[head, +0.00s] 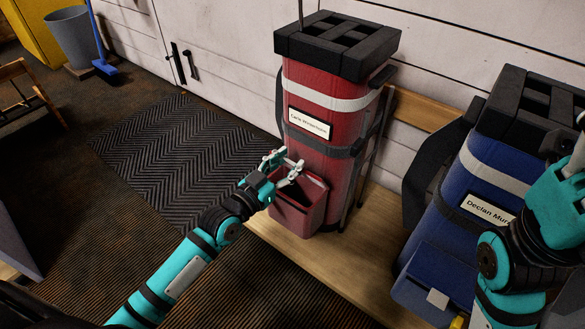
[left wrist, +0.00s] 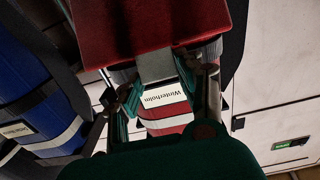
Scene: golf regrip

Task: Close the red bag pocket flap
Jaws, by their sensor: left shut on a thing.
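The red golf bag (head: 325,95) stands upright on a wooden platform, with a name label on its front. Its red pocket (head: 298,215) is low on the front. My left gripper (head: 288,163) is at the pocket's upper edge. In the left wrist view, the red flap (left wrist: 150,25) fills the top and its grey tab (left wrist: 155,66) lies between the fingers (left wrist: 165,85). The left gripper is shut on this tab. The fingers partly hide the flap in the head view, so how far it is open is unclear. My right gripper (head: 572,150) is partly cut off at the right edge.
A blue golf bag (head: 480,160) with its own pocket (head: 440,280) stands to the right. A wooden platform (head: 350,265) lies under the bags. A dark ribbed mat (head: 180,150) lies on the floor to the left. A grey bin (head: 75,38) is at the back left.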

